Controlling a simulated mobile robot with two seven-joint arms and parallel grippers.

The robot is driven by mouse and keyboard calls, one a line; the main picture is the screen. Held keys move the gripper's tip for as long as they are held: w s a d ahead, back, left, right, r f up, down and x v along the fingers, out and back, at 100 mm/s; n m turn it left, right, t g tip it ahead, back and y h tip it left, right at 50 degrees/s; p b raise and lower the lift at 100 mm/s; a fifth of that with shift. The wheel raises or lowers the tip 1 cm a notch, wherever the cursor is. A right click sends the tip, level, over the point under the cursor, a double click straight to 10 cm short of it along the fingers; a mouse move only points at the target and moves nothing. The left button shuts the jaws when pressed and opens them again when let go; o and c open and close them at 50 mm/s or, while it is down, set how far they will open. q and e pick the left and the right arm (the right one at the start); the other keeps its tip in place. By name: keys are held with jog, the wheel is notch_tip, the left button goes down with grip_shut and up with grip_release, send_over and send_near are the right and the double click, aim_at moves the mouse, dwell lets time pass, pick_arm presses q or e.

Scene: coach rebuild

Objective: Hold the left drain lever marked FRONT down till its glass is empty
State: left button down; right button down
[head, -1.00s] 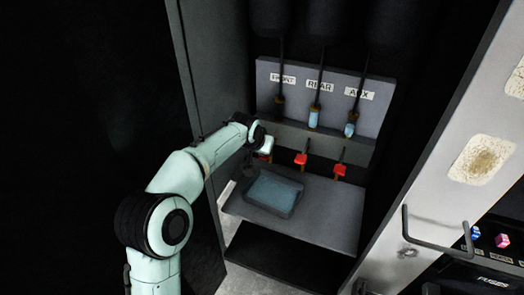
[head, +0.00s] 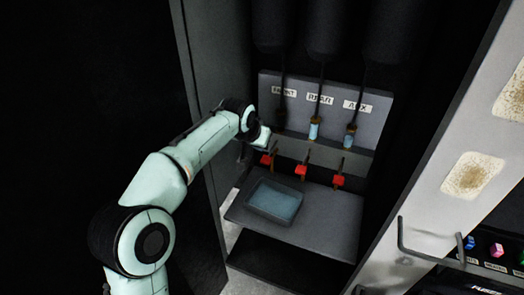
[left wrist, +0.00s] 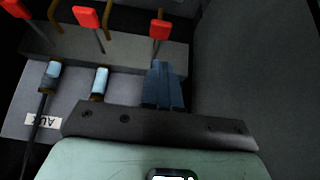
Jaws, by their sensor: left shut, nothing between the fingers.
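In the head view three red-handled drain levers stand in a row below the labelled panel: the FRONT lever (head: 266,159) at left, the REAR lever (head: 300,170) and the AUX lever (head: 338,181). My left gripper (head: 264,138) is shut and empty, just above the FRONT handle and apparently apart from it. In the left wrist view its shut fingers (left wrist: 162,68) point towards the FRONT lever's red handle (left wrist: 160,29). The FRONT glass is largely hidden; no blue shows under its label (head: 284,91). The REAR glass (head: 314,130) and AUX glass (head: 349,138) show pale blue liquid. My right gripper is not in view.
A grey tray (head: 250,206) with blue liquid sits on the shelf (head: 318,222) below the levers. A dark cabinet wall (head: 212,90) stands close on the left. A pale panel with a bar handle (head: 428,256) stands on the right.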

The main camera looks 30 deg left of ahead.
pick_arm(q)
jog(key=shift+w+v, duration=0.2)
jog(key=shift+v, duration=1.45)
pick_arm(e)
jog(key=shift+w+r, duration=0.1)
pick_arm(q)
jog(key=shift+r, duration=0.1)
